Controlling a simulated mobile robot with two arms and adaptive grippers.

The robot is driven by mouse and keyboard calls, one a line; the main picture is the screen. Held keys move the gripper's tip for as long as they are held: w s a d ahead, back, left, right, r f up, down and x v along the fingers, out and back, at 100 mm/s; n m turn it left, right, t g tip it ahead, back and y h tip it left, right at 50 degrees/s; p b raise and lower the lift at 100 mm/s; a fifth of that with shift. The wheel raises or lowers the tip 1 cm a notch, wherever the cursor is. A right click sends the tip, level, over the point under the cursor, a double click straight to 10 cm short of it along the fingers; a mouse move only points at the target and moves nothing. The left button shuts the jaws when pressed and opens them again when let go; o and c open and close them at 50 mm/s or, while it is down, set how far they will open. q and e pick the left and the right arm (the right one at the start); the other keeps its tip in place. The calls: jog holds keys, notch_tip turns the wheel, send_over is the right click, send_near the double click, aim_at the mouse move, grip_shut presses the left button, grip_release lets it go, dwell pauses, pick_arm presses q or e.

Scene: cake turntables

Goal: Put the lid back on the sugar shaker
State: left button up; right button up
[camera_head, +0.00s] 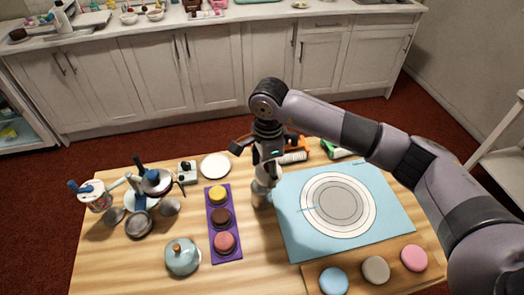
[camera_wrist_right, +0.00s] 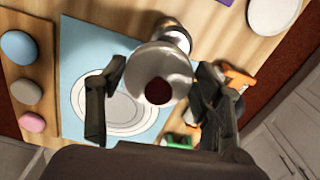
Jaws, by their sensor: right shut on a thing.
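My right gripper (camera_head: 268,152) is over the middle of the table, shut on the silver lid. In the right wrist view, the rounded metal lid (camera_wrist_right: 160,66) is between the fingers, with a dark red round spot at its centre. The silver sugar shaker (camera_head: 260,194) stands upright on the wood just left of the blue mat, below the gripper. It also shows in the right wrist view (camera_wrist_right: 177,35), partly hidden behind the lid. The lid overlaps the shaker in the picture; I cannot tell whether they touch. My left gripper is not in view.
A blue mat (camera_head: 295,245) with a white ringed disc lies at right. A purple tray (camera_head: 218,258) with coloured rounds lies left of the shaker. A lidded pot (camera_head: 183,260), a white plate (camera_head: 215,166) and cluttered utensils stand further left. Orange and green tools lie behind.

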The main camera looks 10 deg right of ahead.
aim_at(259, 175)
jog(key=w+m, duration=0.1)
jog(key=a+m+p, duration=0.1)
jog(key=m, duration=0.1)
jog(key=shift+w+a, duration=0.2)
jog(key=shift+w, duration=0.15)
pick_arm(q)
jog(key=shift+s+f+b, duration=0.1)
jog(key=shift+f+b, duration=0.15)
jog(key=shift+b, duration=0.95)
pick_arm(e)
jog(key=shift+f, duration=2.4)
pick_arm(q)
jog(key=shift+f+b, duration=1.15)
pick_arm(e)
jog(key=shift+f, duration=0.45)
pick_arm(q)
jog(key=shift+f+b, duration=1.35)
pick_arm(e)
jog(key=shift+f, duration=0.75)
jog(key=o, duration=0.9)
jog(key=o, duration=0.4)
